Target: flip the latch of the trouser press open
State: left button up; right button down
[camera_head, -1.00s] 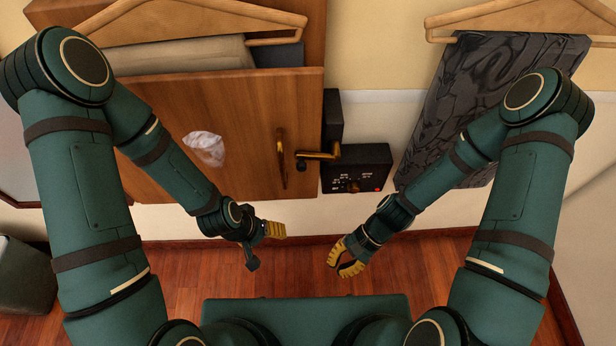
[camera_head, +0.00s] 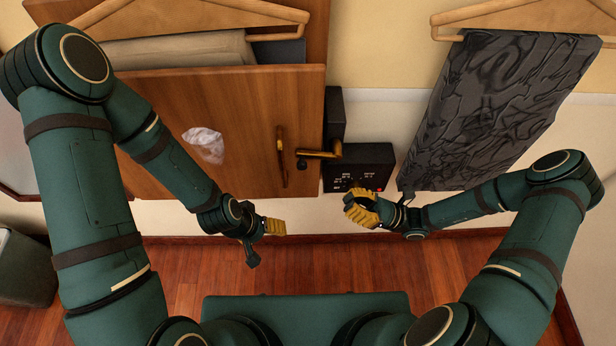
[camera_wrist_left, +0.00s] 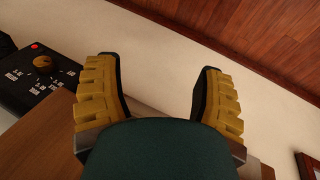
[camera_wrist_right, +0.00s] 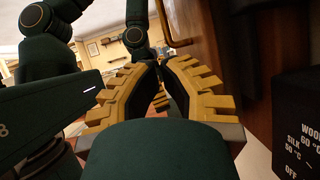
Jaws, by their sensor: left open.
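The trouser press is a wooden panel (camera_head: 235,110) on the wall, left of centre in the head view. A brass lever-like latch (camera_head: 318,154) lies roughly level at its right edge, reaching over a black upright part. My right gripper (camera_head: 348,203) is below the latch and to its right, just under the control box, apart from the latch. Its fingers (camera_wrist_right: 158,65) lean close together with nothing seen held; whether they are fully shut is unclear. My left gripper (camera_head: 284,227) is open and empty below the panel; its wide-spread fingers (camera_wrist_left: 158,75) show in the left wrist view.
A black control box (camera_head: 375,160) with a dial sits right of the latch. A vertical brass handle (camera_head: 281,157) is on the panel. Dark trousers (camera_head: 490,110) hang from a wooden hanger at right. Bare wall and wooden floor (camera_head: 450,270) lie below.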

aim_at(319, 155)
jog(key=d+r+x, duration=0.1)
jog(key=r+x, duration=0.1)
jog(key=x, duration=1.1)
jog(key=shift+d+r+b, duration=0.2)
jog(key=shift+b, duration=0.2)
jog(key=shift+a+r, duration=0.1)
jog(key=shift+r, duration=0.35)
dwell(0.6)
